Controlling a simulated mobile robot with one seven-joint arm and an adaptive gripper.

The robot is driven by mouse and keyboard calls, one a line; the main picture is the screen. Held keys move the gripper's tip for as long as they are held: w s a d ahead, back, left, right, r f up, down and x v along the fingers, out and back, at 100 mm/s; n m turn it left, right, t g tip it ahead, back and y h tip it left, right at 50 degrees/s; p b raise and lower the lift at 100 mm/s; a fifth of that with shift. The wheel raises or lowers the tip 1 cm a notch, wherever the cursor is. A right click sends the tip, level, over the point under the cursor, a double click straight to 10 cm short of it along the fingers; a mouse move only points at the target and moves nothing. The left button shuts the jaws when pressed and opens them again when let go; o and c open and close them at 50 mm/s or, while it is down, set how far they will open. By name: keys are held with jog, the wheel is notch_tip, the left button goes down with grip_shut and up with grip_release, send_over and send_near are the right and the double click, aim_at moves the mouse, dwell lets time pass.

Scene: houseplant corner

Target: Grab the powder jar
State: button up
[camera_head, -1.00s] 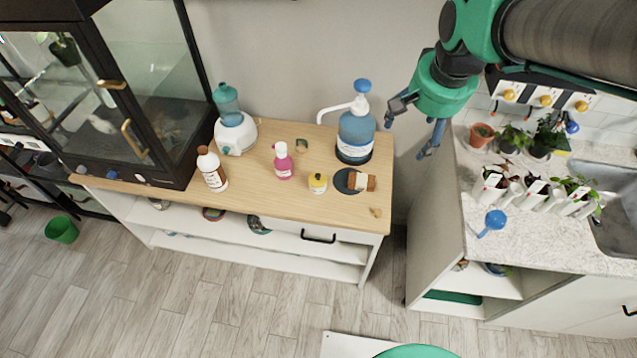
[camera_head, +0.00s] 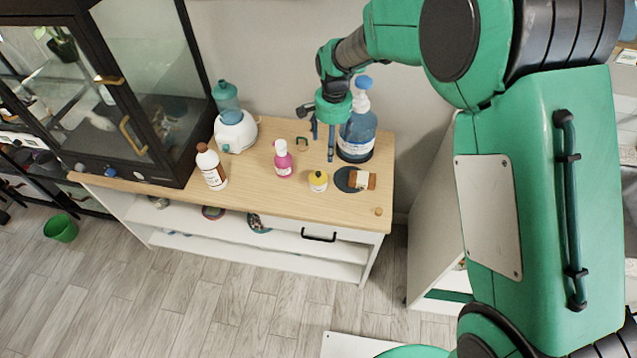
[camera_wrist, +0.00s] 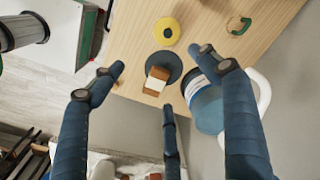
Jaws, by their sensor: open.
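A small, squat jar with a yellow top (camera_head: 318,181) stands on the wooden cabinet top; it looks like the powder jar, though I cannot read its label. It also shows in the wrist view (camera_wrist: 167,31), at the top middle, beyond the fingertips and clear of them.
A pink bottle (camera_head: 283,160) and a white bottle with a brown cap (camera_head: 211,167) stand left of the jar. A white-and-teal humidifier-like device (camera_head: 235,133) is behind them. A dark glass cabinet (camera_head: 130,100) bounds the left.

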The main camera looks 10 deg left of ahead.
send_over(318, 178)
notch_tip(318, 178, down, 7)
jog(key=shift+w+a+f+g, duration=0.1)
jog(key=shift+a+f+g, duration=0.1)
jog(key=shift+g, duration=0.1)
jog(key=shift+d+f, duration=0.1)
jog(key=shift+f+b, duration=0.9)
jog(key=shift+f, duration=3.3)
jog(key=shift+f, duration=0.1)
jog(key=shift+w+d+f+b, duration=0.15)
jog(key=shift+f+b, duration=0.25)
jog(key=shift+f, duration=0.85)
jog(key=shift+w+a+f+b, duration=0.1)
jog(key=shift+f+b, duration=0.25)
jog(key=shift+f, duration=0.85)
